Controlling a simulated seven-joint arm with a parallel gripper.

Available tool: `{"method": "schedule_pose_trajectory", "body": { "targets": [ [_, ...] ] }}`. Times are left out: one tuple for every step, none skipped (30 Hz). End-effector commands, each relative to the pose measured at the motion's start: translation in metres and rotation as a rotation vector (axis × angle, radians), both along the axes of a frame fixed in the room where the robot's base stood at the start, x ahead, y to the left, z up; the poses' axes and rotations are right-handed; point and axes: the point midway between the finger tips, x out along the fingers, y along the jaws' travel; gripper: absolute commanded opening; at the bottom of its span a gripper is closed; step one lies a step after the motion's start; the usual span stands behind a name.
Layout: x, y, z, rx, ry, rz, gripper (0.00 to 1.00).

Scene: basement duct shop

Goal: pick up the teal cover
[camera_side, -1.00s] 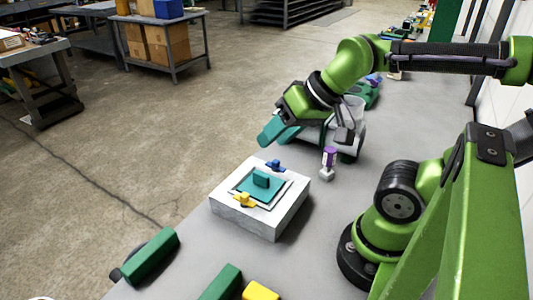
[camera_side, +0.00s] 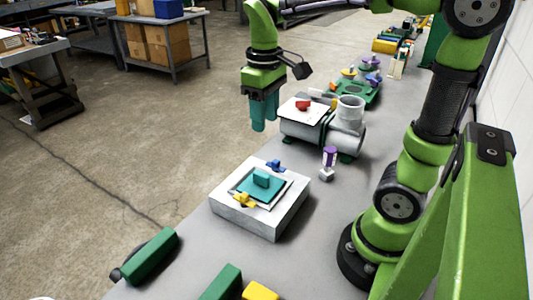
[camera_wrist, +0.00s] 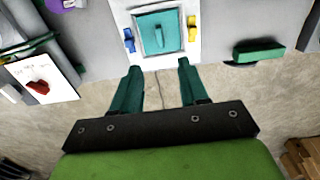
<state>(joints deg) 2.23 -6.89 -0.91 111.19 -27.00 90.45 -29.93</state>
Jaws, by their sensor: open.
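The teal cover (camera_side: 258,187) is a flat square plate with an upright teal grip block on top. It lies on the top of a pale box (camera_side: 247,217), between a blue clip (camera_side: 275,165) and a yellow clip (camera_side: 243,200). The cover (camera_wrist: 161,33) also shows at the top of the wrist view, with the blue clip and yellow clip on either side. My gripper (camera_side: 264,113) points down, above and behind the box in the side view. Its teal fingers (camera_wrist: 157,82) are apart with nothing between them, clear of the cover.
A grey cylindrical unit with a white plate (camera_side: 303,109) and red knob stands behind the box. A purple-topped piece (camera_side: 329,159) stands to the box's right. Green blocks (camera_side: 150,255) and a yellow block (camera_side: 260,291) lie in front.

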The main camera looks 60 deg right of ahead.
Motion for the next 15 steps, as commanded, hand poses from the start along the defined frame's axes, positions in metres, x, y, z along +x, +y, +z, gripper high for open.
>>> {"method": "schedule_pose_trajectory", "body": {
  "targets": [
    [-0.001,0.0,-0.009,0.001,0.004,0.002,0.44],
    [-0.001,0.0,-0.015,0.001,0.005,0.001,0.44],
    [-0.001,0.0,-0.023,0.001,0.004,0.0,0.44],
    [-0.001,0.0,-0.03,0.002,0.005,0.001,0.44],
    [-0.001,0.0,-0.037,0.002,0.006,0.0,0.44],
    [-0.001,0.0,-0.046,0.001,0.005,0.0,0.44],
    [-0.002,0.0,-0.053,0.002,0.005,0.0,0.44],
    [-0.001,0.0,-0.059,0.002,0.005,-0.001,0.44],
    [-0.001,0.0,-0.068,0.002,0.005,0.0,0.44],
    [-0.001,0.0,-0.074,0.002,0.004,0.0,0.44],
    [-0.002,0.0,-0.08,0.002,0.004,-0.001,0.44],
    [-0.001,0.0,-0.087,0.002,0.003,-0.001,0.44],
    [-0.001,0.0,-0.092,0.003,0.004,-0.001,0.44],
    [-0.001,0.0,-0.096,0.002,0.002,-0.001,0.44],
    [-0.001,0.0,-0.1,0.002,0.001,-0.002,0.44]
  ]
}}
